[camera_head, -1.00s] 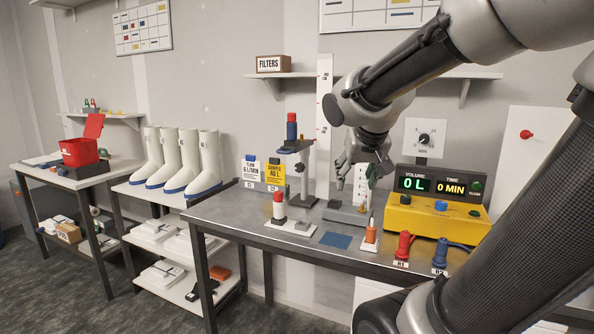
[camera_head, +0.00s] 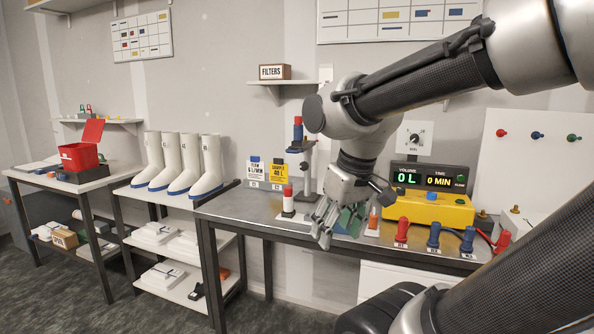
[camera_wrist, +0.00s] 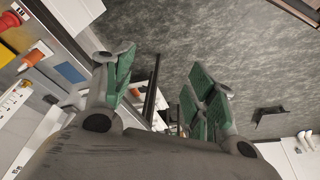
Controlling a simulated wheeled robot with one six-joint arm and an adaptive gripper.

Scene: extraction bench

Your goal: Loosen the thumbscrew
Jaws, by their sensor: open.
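A metal stand (camera_head: 308,172) at the back of the bench carries a blue and red cylinder (camera_head: 298,128). In the wrist view my gripper (camera_wrist: 162,88) is open, with nothing between the fingers. The gripper and arm hide part of the bench behind them.
A yellow display box (camera_head: 430,212) stands right of my gripper. A red plug (camera_head: 403,230) and blue plugs stand along the bench's front right. A red-topped white cylinder (camera_head: 288,200) stands left of my gripper. White boots (camera_head: 208,165) stand on the shelf unit farther left.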

